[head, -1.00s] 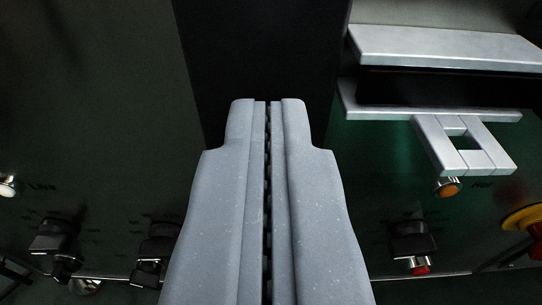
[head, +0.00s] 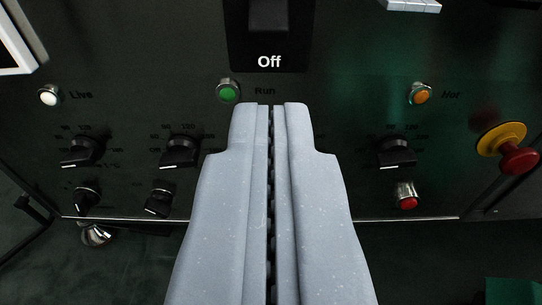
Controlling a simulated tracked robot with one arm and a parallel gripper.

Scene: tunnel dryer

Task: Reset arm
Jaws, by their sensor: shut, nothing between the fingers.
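My gripper (head: 270,108) is in the middle of the head view, pointing up the picture. Its two grey fingers are shut together with nothing between them. Behind it is a dark control panel (head: 330,125). A black switch block (head: 268,20) marked "Off" is above the fingertips, and a green Run lamp (head: 229,91) is just to their upper left. The fingers hide part of the panel's middle. I cannot tell whether the fingertips touch the panel.
The panel carries a white lamp (head: 50,95), several black knobs (head: 180,151), an orange lamp (head: 419,93) and a red button (head: 407,196). A red emergency stop on yellow (head: 518,157) is at the right. Dark floor (head: 125,270) shows below.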

